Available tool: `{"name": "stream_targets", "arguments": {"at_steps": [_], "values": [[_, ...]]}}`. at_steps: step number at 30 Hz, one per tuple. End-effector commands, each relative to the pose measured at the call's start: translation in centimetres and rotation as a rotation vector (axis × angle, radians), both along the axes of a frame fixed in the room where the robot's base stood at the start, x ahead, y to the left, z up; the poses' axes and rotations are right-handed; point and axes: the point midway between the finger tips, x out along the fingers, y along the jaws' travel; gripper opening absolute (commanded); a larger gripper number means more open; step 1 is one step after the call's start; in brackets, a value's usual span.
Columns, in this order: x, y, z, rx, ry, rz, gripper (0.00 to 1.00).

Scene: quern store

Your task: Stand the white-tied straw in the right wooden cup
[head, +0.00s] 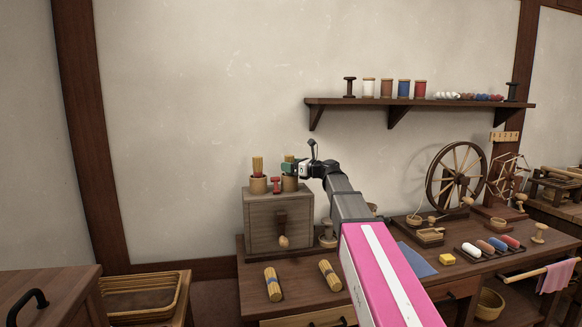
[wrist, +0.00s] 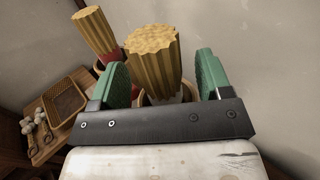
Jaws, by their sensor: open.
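The white-tied straw (wrist: 154,55) stands upright in the right wooden cup (head: 289,184) on top of a wooden chest. A bit of its white tie shows low down in the wrist view, just above the cup's rim. My gripper (head: 295,167) is open, with its green fingers on either side of this straw in the wrist view (wrist: 158,80). Gaps show between the straw and both fingers. The left wooden cup (head: 258,185) holds a red-tied straw (head: 257,166), which also shows in the wrist view (wrist: 97,32). My gripper's bar hides most of the right cup there.
The wooden chest (head: 278,222) stands on the bench's left end. A small red item (head: 276,185) sits between the cups. Two more straw bundles, one blue-tied (head: 272,284) and one dark-tied (head: 330,275), lie in front. A spool shelf (head: 420,103) hangs on the wall at right.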

Motion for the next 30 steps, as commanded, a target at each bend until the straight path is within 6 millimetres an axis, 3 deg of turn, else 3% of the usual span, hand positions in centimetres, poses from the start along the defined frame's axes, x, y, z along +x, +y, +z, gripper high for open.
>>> {"name": "stream_targets", "arguments": {"at_steps": [18,30], "values": [[-5.3,-7.8,0.0,0.001,-0.001,-0.001,0.72],[-5.9,-8.9,0.0,0.001,-0.001,0.000,0.72]]}}
